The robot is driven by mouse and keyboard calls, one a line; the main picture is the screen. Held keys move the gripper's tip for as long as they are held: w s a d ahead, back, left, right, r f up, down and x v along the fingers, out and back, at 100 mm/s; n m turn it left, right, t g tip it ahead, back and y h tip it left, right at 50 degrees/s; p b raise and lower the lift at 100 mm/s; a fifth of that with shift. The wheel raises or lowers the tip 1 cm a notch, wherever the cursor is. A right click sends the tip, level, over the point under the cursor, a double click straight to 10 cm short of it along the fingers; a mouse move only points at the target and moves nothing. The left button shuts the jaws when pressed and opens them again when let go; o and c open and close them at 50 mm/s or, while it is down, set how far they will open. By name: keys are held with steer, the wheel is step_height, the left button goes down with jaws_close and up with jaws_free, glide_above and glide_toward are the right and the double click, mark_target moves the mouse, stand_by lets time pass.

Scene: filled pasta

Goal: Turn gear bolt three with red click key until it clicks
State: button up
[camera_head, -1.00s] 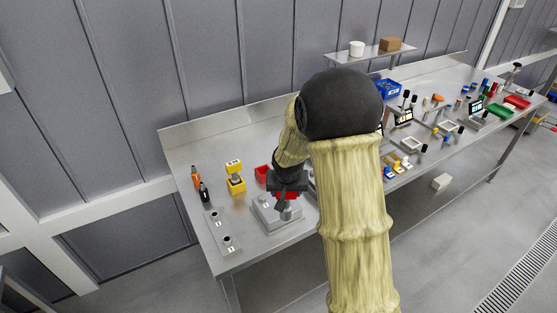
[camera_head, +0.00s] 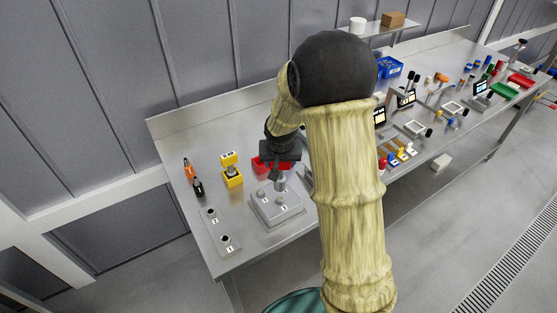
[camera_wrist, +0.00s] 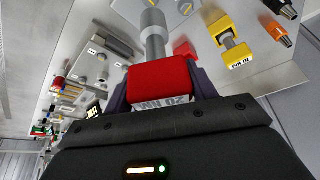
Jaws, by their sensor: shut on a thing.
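My gripper (camera_head: 279,165) is shut on the red click key (camera_wrist: 160,84), whose label reads 20 NM in the wrist view. The key's grey shaft and wider socket (camera_wrist: 153,22) point away from the jaws. In the head view, a grey cylinder below my gripper, apparently the socket (camera_head: 281,183), is at the far edge of the grey gear block (camera_head: 270,222). Two bolts (camera_head: 262,193) (camera_head: 283,207) show on the block's top. I cannot tell whether the socket touches a bolt.
A red holder (camera_head: 258,166) stands behind the block. A yellow key in its stand (camera_head: 232,178) and orange and black tools (camera_head: 197,186) are to the left. A grey plate with two holes (camera_head: 218,230) lies at the front left. My arm hides the table's middle.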

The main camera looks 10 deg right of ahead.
mark_target(280, 178)
steer(key=shift+a, duration=0.1)
steer(key=shift+f+b, duration=2.75)
steer(key=shift+f+b, duration=0.85)
